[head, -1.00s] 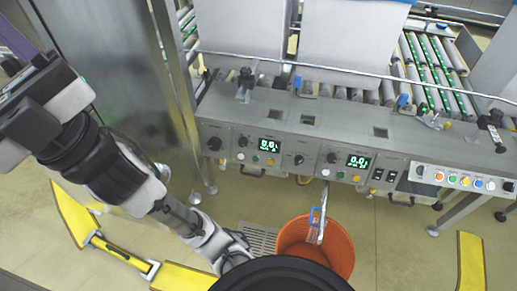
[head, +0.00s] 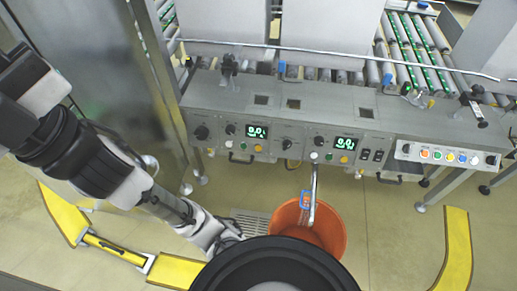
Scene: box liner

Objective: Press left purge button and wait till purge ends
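The left control panel (head: 222,133) has a lit green display (head: 257,131). Below the display are a white button (head: 229,145), a green button (head: 243,146) and a yellow button (head: 259,149). The labels are too small to read, so I cannot tell which is the purge button. A second panel to the right has a lit display (head: 345,144) and a similar button row. My arm comes down from the left, and its end passes behind the black round part of my body. My gripper is hidden there.
An orange bucket (head: 333,238) stands on the floor below the panels, with a metal spout (head: 313,195) over it. A floor grate (head: 250,222) and yellow floor strips (head: 455,250) lie around. A button strip (head: 448,155) is at right, with roller conveyors (head: 425,45) behind.

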